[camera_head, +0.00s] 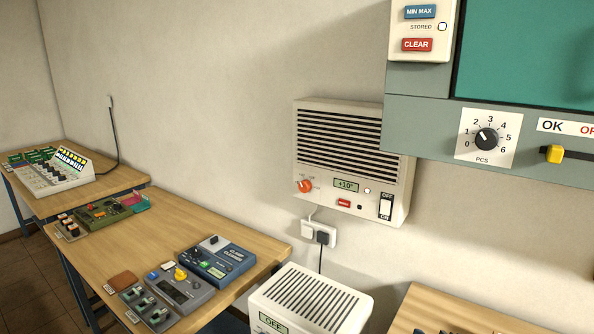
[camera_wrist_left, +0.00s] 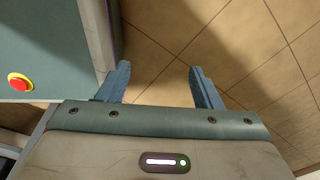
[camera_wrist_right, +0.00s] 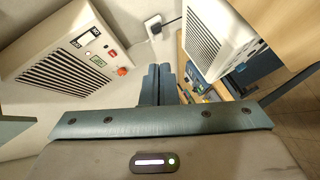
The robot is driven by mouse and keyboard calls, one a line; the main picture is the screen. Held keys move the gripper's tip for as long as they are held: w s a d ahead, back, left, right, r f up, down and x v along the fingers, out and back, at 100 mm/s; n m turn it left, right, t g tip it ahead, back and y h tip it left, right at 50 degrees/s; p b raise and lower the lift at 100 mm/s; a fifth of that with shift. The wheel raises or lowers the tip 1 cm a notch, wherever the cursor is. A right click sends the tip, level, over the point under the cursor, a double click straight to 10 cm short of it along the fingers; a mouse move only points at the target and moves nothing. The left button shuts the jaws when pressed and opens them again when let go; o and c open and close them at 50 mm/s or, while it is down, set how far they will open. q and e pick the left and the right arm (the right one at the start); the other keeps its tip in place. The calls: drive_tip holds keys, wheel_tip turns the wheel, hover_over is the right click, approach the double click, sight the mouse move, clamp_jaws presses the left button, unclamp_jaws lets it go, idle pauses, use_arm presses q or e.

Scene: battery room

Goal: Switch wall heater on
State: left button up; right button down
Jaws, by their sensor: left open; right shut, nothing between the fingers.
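The wall heater (camera_head: 345,155) is a cream box with dark slats, mounted on the wall near the middle of the head view. Its low front carries an orange knob (camera_head: 304,185), a display reading about +10° (camera_head: 346,184), a red button (camera_head: 343,203) and a white rocker switch (camera_head: 386,207) marked OFF above and ON below. I cannot tell which end is pressed in. The heater also shows upside down in the right wrist view (camera_wrist_right: 60,65). My right gripper (camera_wrist_right: 159,69) is shut, empty and apart from it. My left gripper (camera_wrist_left: 160,70) is open and empty above the floor.
A wall socket with plugs (camera_head: 319,235) is below the heater. A white slatted unit (camera_head: 312,303) stands lower. A grey panel with a dial (camera_head: 486,138) juts in at right. Wooden tables (camera_head: 135,240) with devices stand left. A red button (camera_wrist_left: 20,82) is near my left gripper.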

drive_tip(key=s+d+f+m+g+h, duration=0.15)
drive_tip(key=s+f+m+g, duration=0.5)
drive_tip(key=s, duration=0.65)
drive_tip(key=s+d+f+m+g+h, duration=0.15)
drive_tip(key=s+f+m+g, duration=0.25)
drive_tip(key=s+f+m, duration=0.65)
wheel_tip(320, 180, down, 32)
drive_tip(key=s+d+n+g, duration=0.1)
drive_tip(key=s+d+n, duration=0.1)
drive_tip(key=s, duration=0.1)
drive_tip(key=s+d+f+g, duration=0.1)
drive_tip(key=s+f, duration=1.7)
drive_tip(key=f, duration=0.1)
drive_tip(key=shift+s+d+f+b, duration=0.25)
drive_tip(key=shift+d+f+b, duration=0.05)
drive_tip(key=shift+f+b, duration=0.1)
drive_tip(key=shift+g, duration=0.25)
